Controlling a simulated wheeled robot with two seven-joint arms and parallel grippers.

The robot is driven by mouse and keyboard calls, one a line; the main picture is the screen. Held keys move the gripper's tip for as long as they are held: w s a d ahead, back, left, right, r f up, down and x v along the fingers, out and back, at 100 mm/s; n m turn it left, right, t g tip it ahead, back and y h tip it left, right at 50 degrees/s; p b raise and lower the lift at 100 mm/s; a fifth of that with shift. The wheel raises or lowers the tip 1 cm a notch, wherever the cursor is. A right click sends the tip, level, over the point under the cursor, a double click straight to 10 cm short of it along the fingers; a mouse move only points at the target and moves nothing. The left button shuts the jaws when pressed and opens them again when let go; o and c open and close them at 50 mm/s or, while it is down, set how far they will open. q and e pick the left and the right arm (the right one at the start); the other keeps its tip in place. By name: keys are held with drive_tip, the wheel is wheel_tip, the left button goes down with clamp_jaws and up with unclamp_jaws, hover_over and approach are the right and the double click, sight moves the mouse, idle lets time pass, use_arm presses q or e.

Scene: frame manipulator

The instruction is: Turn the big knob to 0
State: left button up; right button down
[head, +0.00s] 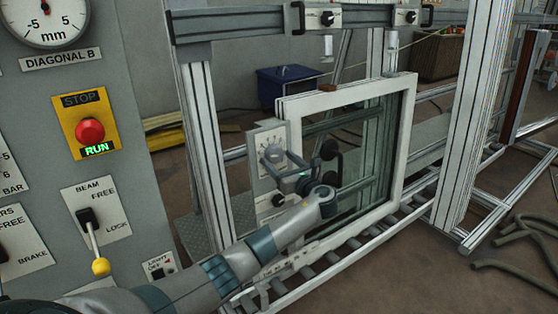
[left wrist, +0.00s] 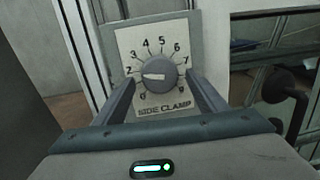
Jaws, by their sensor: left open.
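The big knob (left wrist: 160,77) is a grey round dial on a white plate marked SIDE CLAMP, with numbers around it starting from 0 at the lower left. Its white mark points left, close to 2 or between 1 and 2. In the head view the knob (head: 273,153) sits on the grey panel at the window frame's left edge. My left gripper (head: 289,167) is in front of it. In the left wrist view the open fingers of my left gripper (left wrist: 161,86) stand on either side of the knob; contact cannot be told. My right gripper is out of view.
A smaller dark knob (head: 278,200) is lower on the same panel. A black handle (head: 330,162) stands just right of my gripper, and it also shows in the left wrist view (left wrist: 288,92). The white window frame (head: 407,140) and roller track (head: 400,216) are close by.

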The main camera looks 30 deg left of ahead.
use_arm(q)
drive_tip(key=shift+w+a, duration=0.15)
drive_tip(key=shift+a, duration=0.1)
drive_tip(key=c, duration=1)
